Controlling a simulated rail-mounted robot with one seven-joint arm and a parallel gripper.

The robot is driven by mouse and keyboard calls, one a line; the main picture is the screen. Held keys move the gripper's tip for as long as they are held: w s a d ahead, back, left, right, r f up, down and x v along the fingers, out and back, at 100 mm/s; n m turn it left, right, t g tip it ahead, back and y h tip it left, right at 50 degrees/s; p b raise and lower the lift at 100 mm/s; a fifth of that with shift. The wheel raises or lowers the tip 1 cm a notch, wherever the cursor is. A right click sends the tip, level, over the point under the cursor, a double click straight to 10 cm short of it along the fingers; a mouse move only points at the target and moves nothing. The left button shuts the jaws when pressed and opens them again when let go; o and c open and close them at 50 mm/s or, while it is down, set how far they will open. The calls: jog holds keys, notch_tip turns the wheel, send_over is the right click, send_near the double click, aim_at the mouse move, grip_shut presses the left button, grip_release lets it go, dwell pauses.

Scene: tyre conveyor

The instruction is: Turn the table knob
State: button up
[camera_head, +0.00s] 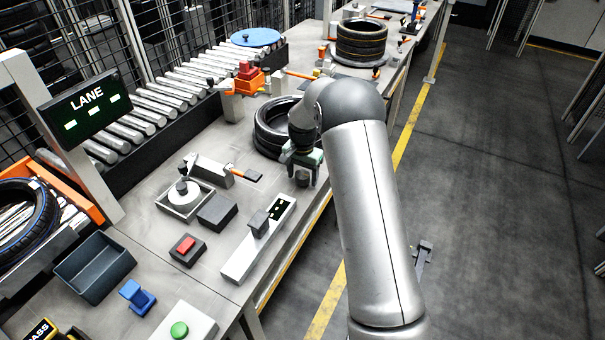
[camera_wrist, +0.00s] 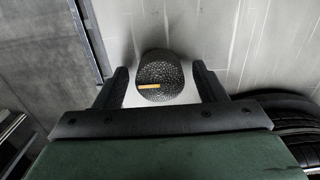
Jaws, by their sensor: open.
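The table knob (camera_wrist: 162,72) shows in the wrist view as a dark, knurled round top with an orange mark across its lower part. It sits on a pale base on the grey table. My gripper (camera_wrist: 160,78) is open, with one finger to the left and one to the right of the knob in the picture.
Black tyres (camera_head: 270,130) lie close to my gripper, also at the right of the wrist view (camera_wrist: 290,113).

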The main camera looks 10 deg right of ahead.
jog(key=c, duration=1)
jog(key=shift+o, duration=0.2)
jog(key=shift+n, duration=0.3)
